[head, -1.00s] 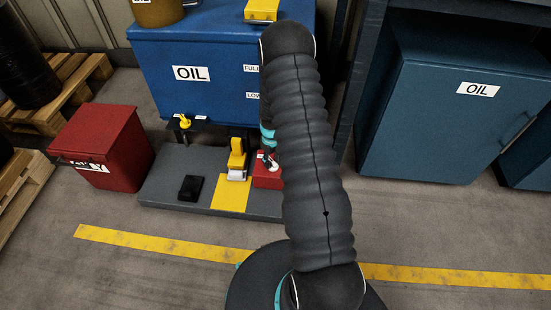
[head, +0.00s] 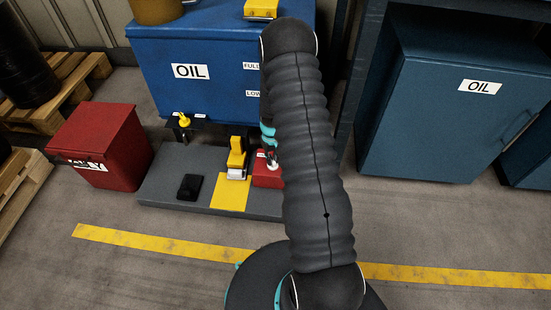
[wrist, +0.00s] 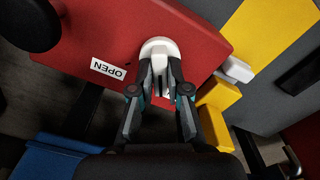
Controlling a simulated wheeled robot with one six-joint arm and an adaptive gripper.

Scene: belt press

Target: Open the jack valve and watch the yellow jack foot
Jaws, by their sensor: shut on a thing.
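The jack valve is a red box with a white knob (wrist: 159,48) and an "OPEN" label (wrist: 108,69). In the head view the red valve box (head: 266,181) stands on the grey base plate, partly hidden behind my arm. My gripper (wrist: 161,84) is shut on the white knob, one finger on each side. In the head view its teal parts (head: 267,134) show just above the box. The yellow jack foot (head: 237,153) stands left of the valve, its pale toe (head: 237,173) low over the yellow patch. It also shows in the wrist view (wrist: 219,106).
A blue oil tank (head: 205,85) stands behind the base plate. A yellow tap (head: 184,121) sticks out at its front. A black block (head: 190,187) lies on the plate, and a red bin (head: 103,140) stands left. A blue cabinet (head: 450,110) is at the right.

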